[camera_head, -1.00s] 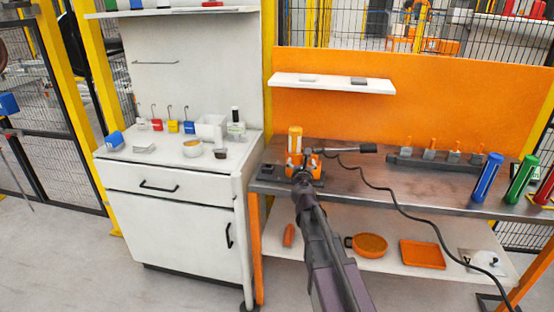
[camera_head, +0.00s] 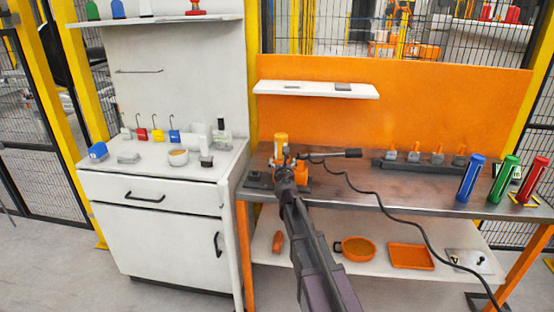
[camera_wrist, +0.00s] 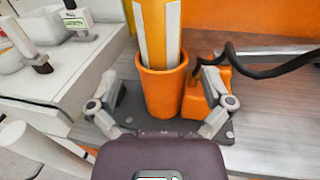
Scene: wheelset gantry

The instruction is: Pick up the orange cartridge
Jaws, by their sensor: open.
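The orange cartridge (camera_head: 281,141) stands upright at the left end of the dark workbench. In the wrist view the cartridge (camera_wrist: 158,30) is yellow-orange with pale stripes, and its lower part is hidden inside an orange cup-shaped holder (camera_wrist: 163,95). The cartridge's top is cut off by that picture's upper edge. My gripper (camera_wrist: 161,84) is open, with one finger on the left and one on the right of the holder, and nothing is held. In the head view my gripper (camera_head: 285,172) is just in front of the holder and partly hides it.
An orange block (camera_wrist: 207,98) with a black cable (camera_wrist: 265,60) is close beside the holder, near my right finger. A white cabinet (camera_head: 165,215) stands to the left. Blue (camera_head: 471,179), green (camera_head: 504,180) and red (camera_head: 532,182) tubes stand at the bench's right end.

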